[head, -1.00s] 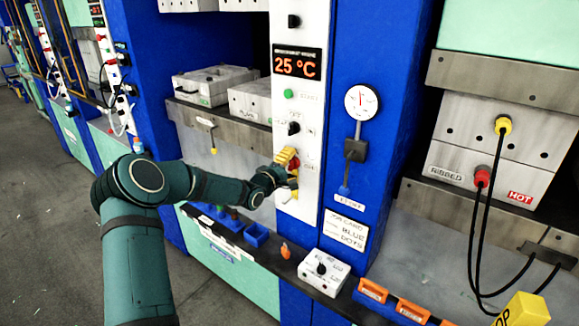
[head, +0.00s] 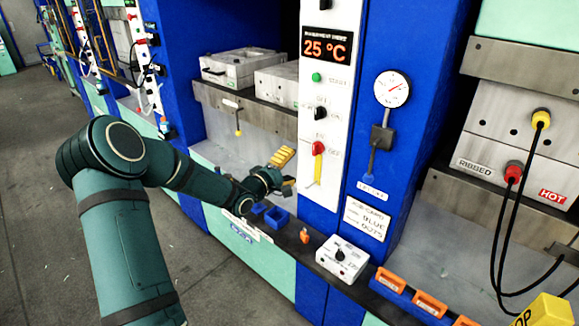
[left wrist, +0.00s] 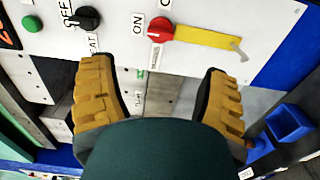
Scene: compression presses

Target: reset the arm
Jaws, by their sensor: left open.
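My left arm comes in from the left in the head view. Its gripper (head: 284,170), with yellow finger pads, is open and empty, held in front of the press panel. It is apart from the red knob (head: 318,148), which has a yellow strip hanging below it. In the left wrist view the two yellow fingers (left wrist: 157,82) stand wide apart with nothing between them. The red knob also shows there (left wrist: 160,29), beyond the fingers. The right gripper is not in view.
The white panel has a 25 °C display (head: 326,48) and a black knob (head: 321,113). A dial gauge (head: 393,89) is on the blue column. A white control box (head: 342,260) and blue bins (head: 277,217) stand on the ledge below. Open floor (head: 40,210) lies to the left.

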